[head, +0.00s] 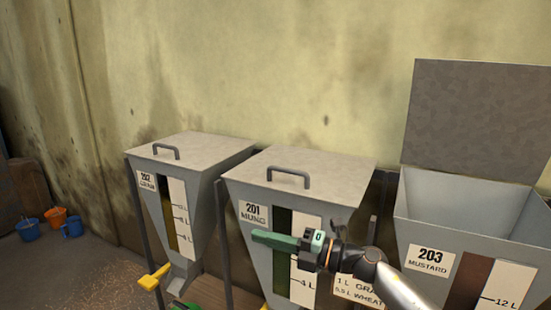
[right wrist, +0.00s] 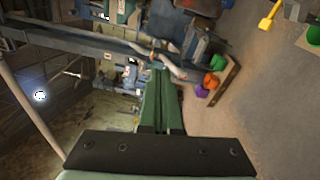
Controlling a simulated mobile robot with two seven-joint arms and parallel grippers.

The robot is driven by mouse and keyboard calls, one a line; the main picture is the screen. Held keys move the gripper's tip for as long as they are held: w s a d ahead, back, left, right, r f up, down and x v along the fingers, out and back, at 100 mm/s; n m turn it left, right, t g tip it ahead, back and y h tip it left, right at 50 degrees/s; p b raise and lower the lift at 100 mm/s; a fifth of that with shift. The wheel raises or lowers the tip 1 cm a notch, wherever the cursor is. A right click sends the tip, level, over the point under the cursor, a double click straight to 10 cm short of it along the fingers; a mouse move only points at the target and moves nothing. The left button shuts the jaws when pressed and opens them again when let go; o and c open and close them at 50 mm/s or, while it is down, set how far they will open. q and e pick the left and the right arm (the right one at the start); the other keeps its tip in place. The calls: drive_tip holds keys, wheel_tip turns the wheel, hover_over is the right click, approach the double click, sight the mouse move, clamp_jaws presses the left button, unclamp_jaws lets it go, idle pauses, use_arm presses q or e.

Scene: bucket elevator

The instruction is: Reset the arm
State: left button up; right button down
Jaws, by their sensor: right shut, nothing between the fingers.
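My right arm comes in from the lower right in the head view. Its green gripper (head: 254,236) points left, in front of the hopper marked 201 MUNG (head: 240,270). Its fingers lie together with nothing between them. In the right wrist view the green fingers (right wrist: 157,75) are also together and empty, with floor and machinery beyond them. I cannot tell from the head view whether the gripper touches the hopper. My left gripper does not show in either view.
Hopper 202 (head: 205,225) stands left with its lid shut and a yellow handle (head: 153,277) below. Hopper 203 MUSTARD (head: 428,262) stands right with its lid (head: 475,118) raised. Orange and blue buckets (head: 72,227) stand on the floor at far left. A wall runs behind.

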drive_tip(key=s+d+f+m+t+h, duration=0.3)
drive_tip(key=s+d+f+m+h, duration=0.1)
drive_tip(key=f+m, duration=0.4)
drive_tip(key=s+d+f+m+t+h, duration=0.3)
drive_tip(key=s+d+f+m, duration=0.1)
drive_tip(key=f+m, duration=0.4)
drive_tip(key=s+d+f+m+t+h, duration=0.3)
drive_tip(key=s+d+f+m+h, duration=0.1)
drive_tip(key=f+m, duration=0.45)
drive_tip(key=s+d+f+m+g+h, duration=0.2)
drive_tip(key=s+f, duration=0.4)
drive_tip(key=s, duration=0.3)
drive_tip(key=s+d+f+m+g+h, duration=0.2)
drive_tip(key=s+d+f+m+g, duration=0.2)
drive_tip(key=s+f, duration=0.3)
drive_tip(key=s+d+m, duration=0.1)
drive_tip(key=s, duration=0.2)
drive_tip(key=shift+f, duration=0.25)
drive_tip(key=shift+s, duration=0.1)
